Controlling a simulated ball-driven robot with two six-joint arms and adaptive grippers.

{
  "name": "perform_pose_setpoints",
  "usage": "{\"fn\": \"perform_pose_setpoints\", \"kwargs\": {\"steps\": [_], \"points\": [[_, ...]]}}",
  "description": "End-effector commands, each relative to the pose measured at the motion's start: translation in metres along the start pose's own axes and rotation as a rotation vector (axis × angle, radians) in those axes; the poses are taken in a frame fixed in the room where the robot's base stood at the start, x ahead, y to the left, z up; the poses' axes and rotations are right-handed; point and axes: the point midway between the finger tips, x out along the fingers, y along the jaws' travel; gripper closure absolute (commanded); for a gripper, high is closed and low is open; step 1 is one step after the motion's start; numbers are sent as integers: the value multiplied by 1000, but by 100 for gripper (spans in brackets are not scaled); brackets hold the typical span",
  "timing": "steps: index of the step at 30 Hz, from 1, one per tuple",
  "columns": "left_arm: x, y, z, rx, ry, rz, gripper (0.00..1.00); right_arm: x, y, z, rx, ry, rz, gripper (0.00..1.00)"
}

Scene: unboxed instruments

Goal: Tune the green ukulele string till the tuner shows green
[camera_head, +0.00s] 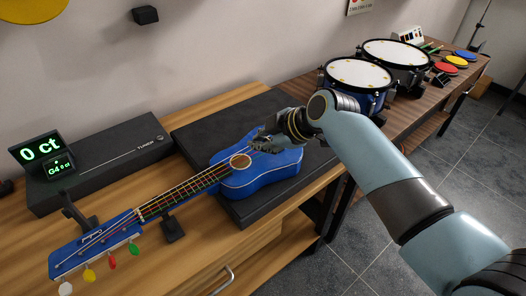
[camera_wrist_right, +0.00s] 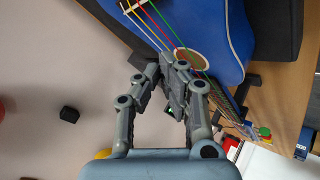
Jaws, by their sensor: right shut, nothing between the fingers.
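The blue ukulele (camera_head: 285,172) lies with its body on a black slab, its neck pointing to the lower left. Its headstock carries white, yellow, red and green pegs; the green peg (camera_head: 134,247) is the one closest to the neck. The tuner (camera_head: 40,149) stands at the left and reads "0 ct" in green, with "G4 0 ct" on a small screen below. My right gripper (camera_head: 262,143) is shut and empty, over the body near the sound hole. In the right wrist view, its fingers (camera_wrist_right: 172,80) are beside the coloured strings (camera_wrist_right: 160,25); contact cannot be told. My left gripper is not in view.
A long black box (camera_head: 110,160) lies behind the neck. Dark supports (camera_head: 172,230) stand by the neck. Drums (camera_head: 358,73) and coloured pads (camera_head: 456,61) stand on the bench at the far right. A drawer handle (camera_head: 222,282) projects at the front.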

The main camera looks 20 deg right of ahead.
Motion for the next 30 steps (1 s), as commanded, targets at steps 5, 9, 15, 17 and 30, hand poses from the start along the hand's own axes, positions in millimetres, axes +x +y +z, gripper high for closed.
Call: {"fn": "perform_pose_setpoints", "kwargs": {"steps": [5,9,15,17,30], "points": [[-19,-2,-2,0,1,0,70,-15,11,-11,0,0,1,100],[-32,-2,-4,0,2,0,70,-25,18,-18,0,0,1,100],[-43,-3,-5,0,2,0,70,-34,25,-24,0,0,1,100],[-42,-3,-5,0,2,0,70,-33,24,-24,0,0,1,100],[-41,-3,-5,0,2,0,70,-32,24,-24,0,0,1,100]]}}
